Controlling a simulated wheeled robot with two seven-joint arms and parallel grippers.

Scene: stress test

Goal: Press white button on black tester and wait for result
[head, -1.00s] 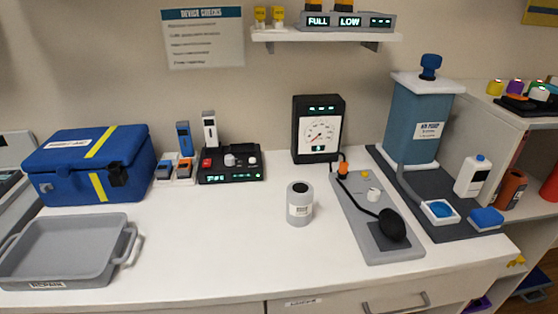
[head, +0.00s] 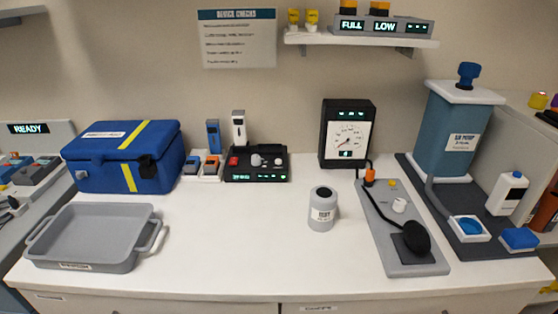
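A low black tester (head: 257,177) stands at the back of the white counter, left of the middle. A red button (head: 233,161) is on its left, and a larger white round part (head: 256,160) and a smaller white one (head: 278,161) are on its top. Its front display glows green, but the text is too small to read. A black gauge unit (head: 346,133) with a white dial stands to its right, also with lit green displays. Neither of my grippers is in view, and nothing touches the tester.
A blue case (head: 160,138) and grey tray (head: 85,232) are at left. Blue and white upright devices stand by the tester. A grey canister (head: 322,209) is mid-counter. A grey board (head: 415,258) with a black bulb and a blue-tank pump (head: 460,135) are at right. The front middle is clear.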

